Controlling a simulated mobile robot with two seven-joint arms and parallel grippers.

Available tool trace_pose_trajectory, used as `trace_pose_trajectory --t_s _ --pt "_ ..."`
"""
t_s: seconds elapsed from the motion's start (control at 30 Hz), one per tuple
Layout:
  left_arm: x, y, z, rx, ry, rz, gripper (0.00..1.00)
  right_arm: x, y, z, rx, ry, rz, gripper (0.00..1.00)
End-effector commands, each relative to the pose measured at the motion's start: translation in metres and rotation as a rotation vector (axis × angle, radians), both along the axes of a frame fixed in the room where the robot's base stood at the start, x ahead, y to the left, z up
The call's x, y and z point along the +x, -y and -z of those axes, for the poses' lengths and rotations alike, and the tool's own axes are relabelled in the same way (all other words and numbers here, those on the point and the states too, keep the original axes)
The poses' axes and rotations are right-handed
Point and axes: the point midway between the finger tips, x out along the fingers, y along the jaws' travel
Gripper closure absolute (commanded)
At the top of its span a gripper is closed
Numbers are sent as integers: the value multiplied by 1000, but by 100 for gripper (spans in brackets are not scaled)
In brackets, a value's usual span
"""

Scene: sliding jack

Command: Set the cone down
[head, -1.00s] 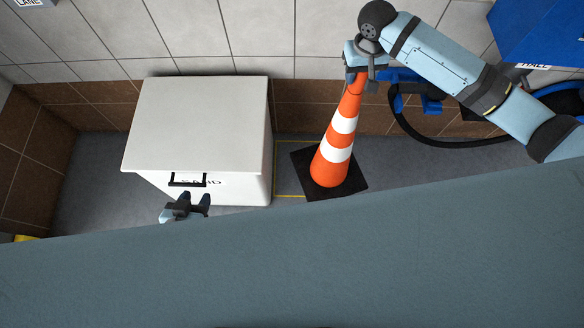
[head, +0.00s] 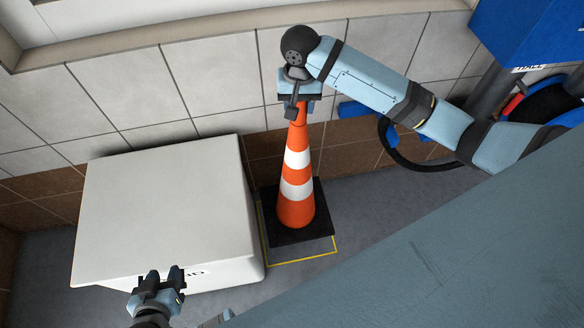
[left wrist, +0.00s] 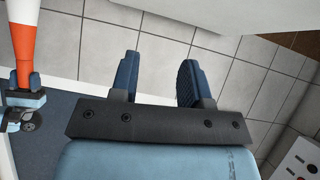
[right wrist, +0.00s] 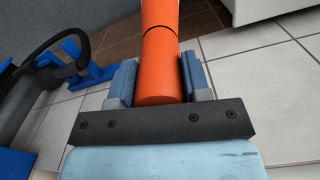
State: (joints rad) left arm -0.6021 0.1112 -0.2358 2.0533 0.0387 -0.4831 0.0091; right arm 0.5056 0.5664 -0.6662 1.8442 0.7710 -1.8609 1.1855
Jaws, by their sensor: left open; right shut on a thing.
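The orange and white cone (head: 297,174) is upright, with its black square base (head: 292,232) over the yellow outlined square (head: 318,258) on the floor. I cannot tell whether the base touches the floor. My right gripper (head: 299,104) is shut on the cone's top; the right wrist view shows the orange tip (right wrist: 160,70) between its fingers. My left gripper (head: 164,274) is open and empty at the front of the white box; its spread fingers show in the left wrist view (left wrist: 157,82). The cone also shows there at the left edge (left wrist: 21,42).
A large white box (head: 165,205) stands left of the cone, close to its base. A tiled wall (head: 215,85) is behind. A blue cabinet (head: 535,35) and a black hose (head: 410,163) are at the right. Grey floor (head: 375,205) is free right of the cone.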

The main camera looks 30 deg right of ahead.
Motion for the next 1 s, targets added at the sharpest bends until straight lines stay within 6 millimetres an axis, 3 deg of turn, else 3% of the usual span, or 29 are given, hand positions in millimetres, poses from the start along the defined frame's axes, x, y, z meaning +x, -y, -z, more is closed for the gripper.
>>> trace_pose_trajectory --t_s 0.17,0.7,1.0 --pt "-2 0 3 -2 1 0 57 0 0 22 0 0 8 100" --pt "-1 -4 15 23 20 19 57 0 0 135 1 3 6 100" --pt "1 -1 10 17 35 17 57 1 0 156 1 4 6 100"
